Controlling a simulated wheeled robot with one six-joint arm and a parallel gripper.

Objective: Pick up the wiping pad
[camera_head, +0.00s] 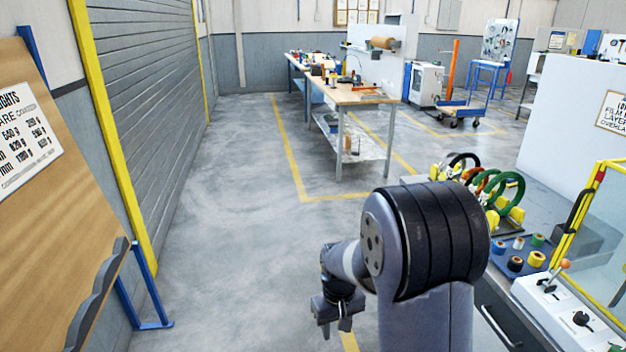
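My gripper (335,325) hangs over the floor at the bottom centre, left of my arm's large dark joint. Its two fingers point down and look apart, with nothing visible between them. I cannot make out a wiping pad in this view. Small items on the far workbench (352,97) are too small to tell apart, and my arm hides part of the counter on the right.
The counter (545,207) on the right holds colored coils (507,190), a blue tray (518,275) of small rolls and a control box (565,310). A wooden board (60,215) stands at the left. The grey floor (235,215) between is clear.

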